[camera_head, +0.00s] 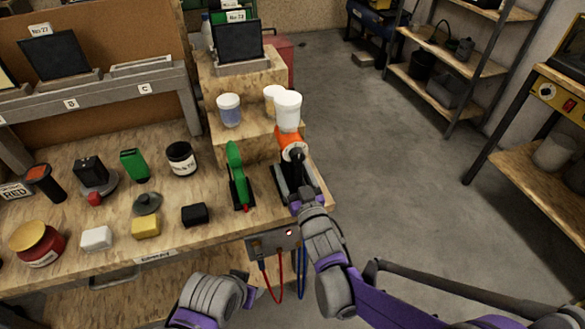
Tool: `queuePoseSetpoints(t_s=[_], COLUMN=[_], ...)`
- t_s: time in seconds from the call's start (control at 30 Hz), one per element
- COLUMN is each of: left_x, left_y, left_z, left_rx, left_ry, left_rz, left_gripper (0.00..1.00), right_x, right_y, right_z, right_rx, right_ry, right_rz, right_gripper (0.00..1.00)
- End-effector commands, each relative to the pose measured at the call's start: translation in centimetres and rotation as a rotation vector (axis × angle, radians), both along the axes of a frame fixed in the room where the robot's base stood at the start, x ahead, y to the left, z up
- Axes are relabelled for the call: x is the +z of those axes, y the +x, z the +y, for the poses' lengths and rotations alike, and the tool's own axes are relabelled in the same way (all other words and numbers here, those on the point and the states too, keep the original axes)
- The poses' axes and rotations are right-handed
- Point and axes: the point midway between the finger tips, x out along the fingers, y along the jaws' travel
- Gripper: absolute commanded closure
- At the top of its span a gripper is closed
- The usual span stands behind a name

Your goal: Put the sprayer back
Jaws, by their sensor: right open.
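The sprayer shows as an orange body (287,139) with a white cup (288,108) on top, upright at the right end of the workbench. My right gripper (293,168) is open, right at the sprayer's lower part. The gripper and wrist hide that part, so I cannot tell whether they touch. A dark stand (278,180) shows partly beside the gripper. A similar green tool (235,165) stands on a black holder to the left. Part of my left arm shows at the bottom, but its gripper fingers do not.
A black jar (181,158) and several small items fill the bench to the left. A control box (275,243) with cables hangs at the front. Open floor lies right.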

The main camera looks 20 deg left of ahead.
Motion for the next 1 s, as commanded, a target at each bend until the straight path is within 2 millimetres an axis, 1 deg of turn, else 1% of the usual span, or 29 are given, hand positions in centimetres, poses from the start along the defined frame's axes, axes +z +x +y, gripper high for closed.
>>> queuePoseSetpoints(t_s=[0.17, 0.4, 0.6, 0.77, 1.0], left_x=[-0.2, -0.6, -0.9, -1.0, -1.0], left_y=[0.0, 0.0, 0.0, 0.0, 0.0], left_z=[0.0, 0.0, 0.0, 0.0, 0.0], left_rx=[0.0, 0.0, 0.0, 0.0, 0.0], left_ry=[0.0, 0.0, 0.0, 0.0, 0.0], left_rz=[0.001, 0.002, 0.003, 0.003, 0.003], left_gripper=[0.5, 0.5, 0.5, 0.5, 0.5], right_x=[-0.2, -0.8, -1.1, -1.2, -1.2], right_y=[-1.7, -5.9, -8.7, -9.7, -9.8], right_z=[-1.2, -4.1, -5.9, -6.6, -6.7], right_rx=[0.0, -0.002, -0.001, 0.0, -0.001], right_ry=[-0.001, 0.0, 0.001, 0.001, 0.0], right_rz=[-0.001, 0.0, -0.001, -0.001, 0.0], right_gripper=[0.26, 0.26, 0.26, 0.26, 0.26])
